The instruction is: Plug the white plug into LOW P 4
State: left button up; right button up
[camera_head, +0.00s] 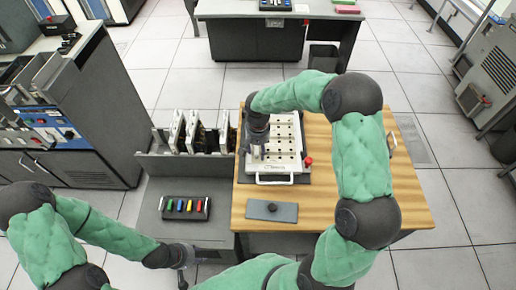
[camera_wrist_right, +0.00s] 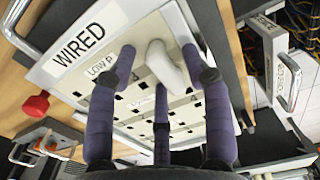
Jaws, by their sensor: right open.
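The white panel (camera_head: 285,160) lies on the wooden table, and its holes and labels WIRED and LOW P show in the right wrist view (camera_wrist_right: 120,38). The white plug (camera_wrist_right: 167,65) is a stubby white piece near the LOW P label. It lies between the spread purple fingers of my right gripper (camera_wrist_right: 160,62), which is open. I cannot tell whether the plug sits in a hole. In the head view my right gripper (camera_head: 256,152) is over the panel's left part and hides it there. My left gripper (camera_head: 184,262) is low at left, away from the panel; its jaws are unclear.
A red knob (camera_head: 308,161) is at the panel's right edge. A grey plate (camera_head: 272,211) lies in front of the panel. A rack of upright cards (camera_head: 195,140) and a tray with coloured pieces (camera_head: 185,207) stand left.

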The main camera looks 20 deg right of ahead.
jog(key=shift+w+r, duration=0.25)
jog(key=shift+w, duration=0.05)
jog(key=shift+d+r, duration=0.1)
jog(key=shift+r, duration=0.2)
notch_tip(320, 180, up, 11)
jog(key=shift+s, duration=0.25)
